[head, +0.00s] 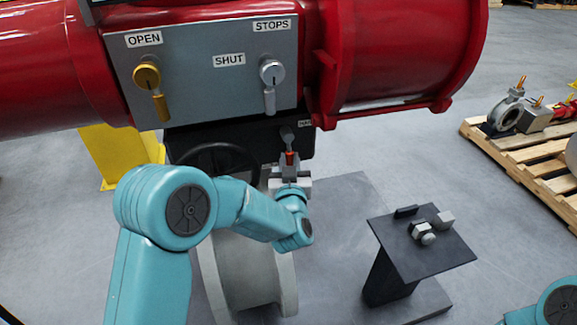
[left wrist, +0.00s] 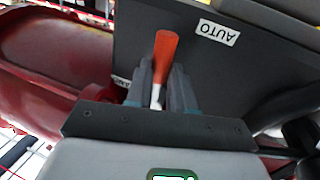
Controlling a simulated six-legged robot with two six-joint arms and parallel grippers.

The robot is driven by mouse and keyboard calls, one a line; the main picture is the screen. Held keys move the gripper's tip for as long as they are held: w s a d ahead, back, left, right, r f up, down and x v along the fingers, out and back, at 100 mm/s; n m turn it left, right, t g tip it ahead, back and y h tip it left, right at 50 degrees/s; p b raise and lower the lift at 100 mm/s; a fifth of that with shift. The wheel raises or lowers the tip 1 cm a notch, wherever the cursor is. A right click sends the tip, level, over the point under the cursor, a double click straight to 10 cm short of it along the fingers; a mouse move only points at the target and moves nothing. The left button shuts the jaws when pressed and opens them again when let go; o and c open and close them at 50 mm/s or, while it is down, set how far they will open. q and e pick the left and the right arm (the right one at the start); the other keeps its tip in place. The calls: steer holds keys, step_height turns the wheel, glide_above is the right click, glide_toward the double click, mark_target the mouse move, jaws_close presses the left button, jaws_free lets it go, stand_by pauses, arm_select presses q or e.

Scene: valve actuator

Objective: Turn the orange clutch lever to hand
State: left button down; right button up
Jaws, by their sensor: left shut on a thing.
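The orange clutch lever (head: 290,157) sticks out below the black box under the red valve actuator. In the left wrist view the orange lever (left wrist: 166,52) points up the picture, with its pale shaft running down between my fingers. My left gripper (head: 290,173) is at the lever, its two grey fingers (left wrist: 162,82) shut on it from both sides. An upside-down AUTO label (left wrist: 214,32) is to the right of the lever, and a partly hidden label (left wrist: 121,81) is to the left. My right gripper is out of view.
Above is a grey panel (head: 205,90) with a yellow OPEN lever (head: 147,77) and a grey STOPS lever (head: 271,75). A black handwheel (head: 213,150) is left of my gripper. A dark stand (head: 390,246) with small parts and a wooden pallet (head: 530,150) are to the right.

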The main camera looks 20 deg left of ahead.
arm_select(q)
steer(key=w+d+r+n+y+b, duration=0.1)
steer(key=n+b, duration=0.3)
steer(key=b, duration=0.2)
steer(key=w+d+n+y+b, duration=0.1)
steer(key=d+n+b, duration=0.1)
steer(key=n+b, duration=0.2)
steer(key=w+d+r+n+t+y+b, duration=0.1)
steer(key=n+b, duration=0.4)
steer(key=b, duration=0.4)
steer(key=shift+d+r, duration=0.15)
steer(key=shift+r, duration=0.15)
steer(key=c, duration=1)
jaws_free()
steer(key=shift+s, duration=0.1)
